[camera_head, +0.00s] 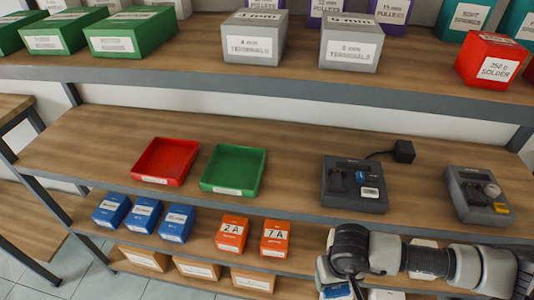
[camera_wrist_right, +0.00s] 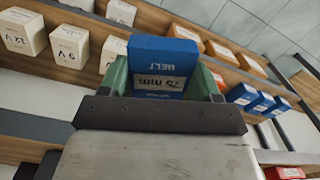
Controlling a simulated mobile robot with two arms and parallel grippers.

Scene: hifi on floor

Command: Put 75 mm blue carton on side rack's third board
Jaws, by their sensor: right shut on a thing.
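The blue carton (camera_wrist_right: 163,52), labelled "75 mm BELT", is between the green fingers of my right gripper (camera_wrist_right: 165,82) in the right wrist view. The gripper is shut on it. In the head view my right arm reaches in from the right, and a blue patch of what looks like this carton (camera_head: 336,291) shows below the wrist at the bottom edge. The fingers are hidden there. A separate wooden rack (camera_head: 14,104) stands at the far left, only partly in view; which board is its third cannot be told. My left gripper is not in view.
Trays, red (camera_head: 165,160) and green (camera_head: 233,169), and two dark devices stand on the middle shelf. Blue cartons (camera_head: 143,215) and orange cartons (camera_head: 231,233) fill the lower shelf. White cartons (camera_wrist_right: 71,45) stand near my gripper. Visible parts of the left rack's boards are bare.

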